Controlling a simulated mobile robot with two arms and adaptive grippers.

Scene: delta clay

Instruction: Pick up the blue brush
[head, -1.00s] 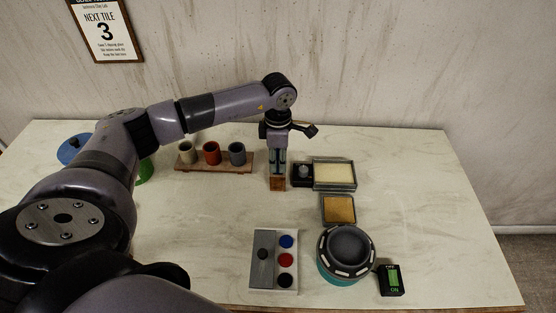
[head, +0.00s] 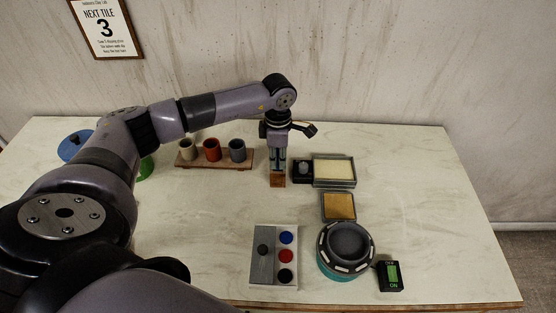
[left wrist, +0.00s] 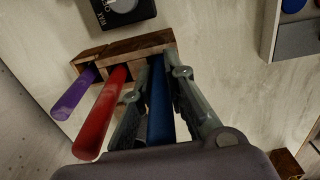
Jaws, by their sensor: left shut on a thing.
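The blue brush (left wrist: 158,108) shows in the left wrist view as a blue handle between the two fingers of my left gripper (left wrist: 157,85). The gripper is shut on it. The handle's far end meets a wooden holder (left wrist: 125,45). A red handle (left wrist: 101,112) and a purple handle (left wrist: 73,94) stand beside it in the holder, to the left. In the head view my left gripper (head: 277,164) points down over the wooden holder (head: 278,181), and its fingers hide the handles. My right gripper is not in view.
A rack with three cups (head: 212,151) stands left of the holder. A black block (head: 303,170) and a cream tray (head: 334,171) stand close on its right. A paint palette (head: 263,256), a round turntable (head: 346,249) and a switch box (head: 391,276) are nearer the front.

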